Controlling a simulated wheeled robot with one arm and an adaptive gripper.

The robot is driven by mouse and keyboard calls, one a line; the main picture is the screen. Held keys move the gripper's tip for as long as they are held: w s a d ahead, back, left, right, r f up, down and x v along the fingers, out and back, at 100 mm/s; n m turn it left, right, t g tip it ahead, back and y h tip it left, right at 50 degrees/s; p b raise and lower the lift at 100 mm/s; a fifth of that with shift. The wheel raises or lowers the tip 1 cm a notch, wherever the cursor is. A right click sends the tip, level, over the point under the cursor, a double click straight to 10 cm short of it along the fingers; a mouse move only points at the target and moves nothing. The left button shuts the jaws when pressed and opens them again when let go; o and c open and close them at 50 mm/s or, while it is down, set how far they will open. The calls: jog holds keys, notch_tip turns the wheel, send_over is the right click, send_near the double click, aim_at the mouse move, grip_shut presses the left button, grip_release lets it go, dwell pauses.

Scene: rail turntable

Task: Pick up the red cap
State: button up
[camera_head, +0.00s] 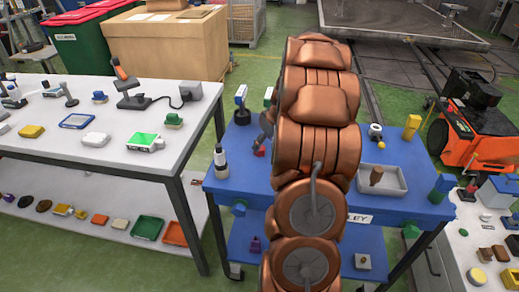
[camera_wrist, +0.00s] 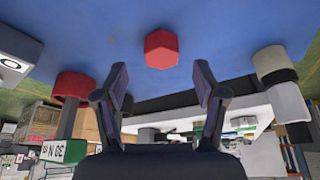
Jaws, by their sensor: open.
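The red cap (camera_wrist: 161,49), a small faceted red piece, lies on the blue cart top (camera_wrist: 105,35) in the wrist view. In the head view a small red spot (camera_head: 260,152) shows beside my arm, mostly hidden. My gripper (camera_wrist: 160,82) is open and empty. Its two dark fingers stand apart, with the red cap in line with the gap between them, beyond the tips and not touched. In the head view my copper arm hides most of the gripper and the middle of the cart.
In the head view, a white and black bottle (camera_head: 220,161) and a grey tray (camera_head: 394,187) are on the cart. A white table (camera_head: 60,150) stands left.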

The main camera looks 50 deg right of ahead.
jog(key=shift+p+x, duration=0.6)
jog(key=shift+x, duration=1.4)
jog(key=shift+a, duration=0.1)
jog(key=c, duration=1.1)
